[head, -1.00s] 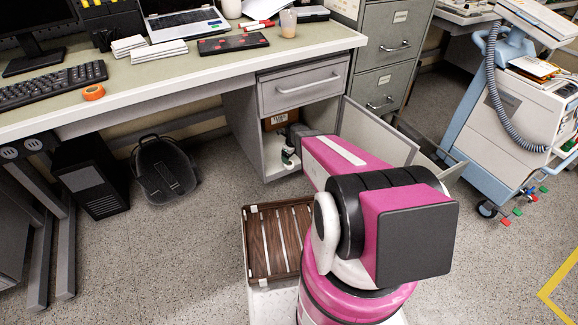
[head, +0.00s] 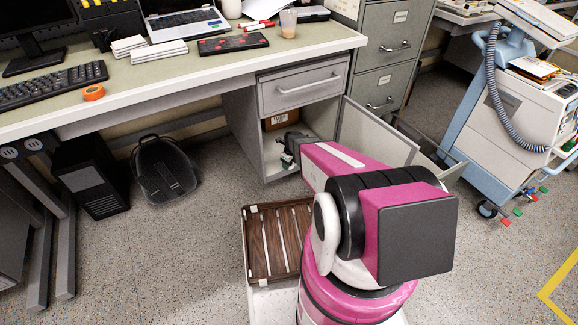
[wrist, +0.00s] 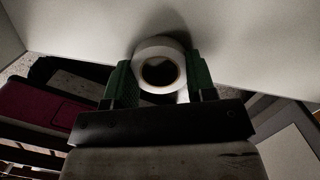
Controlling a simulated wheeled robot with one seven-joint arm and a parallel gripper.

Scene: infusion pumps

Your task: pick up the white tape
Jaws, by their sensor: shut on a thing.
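The white tape (wrist: 158,48) is a round roll with a dark hole, seen in the wrist view. My gripper (wrist: 158,75) has its green fingers on either side of the roll and is shut on it. The roll is close to a pale surface, and I cannot tell whether it touches it. In the head view my gripper (head: 287,160) is at the open lower compartment of the desk cabinet. The tape is too small and covered there to make out clearly.
The cabinet door (head: 375,135) stands open to the right of my arm. A drawer (head: 305,85) is above the compartment, and a brown box (head: 280,121) is inside it. A slatted wooden panel (head: 278,240) is in front.

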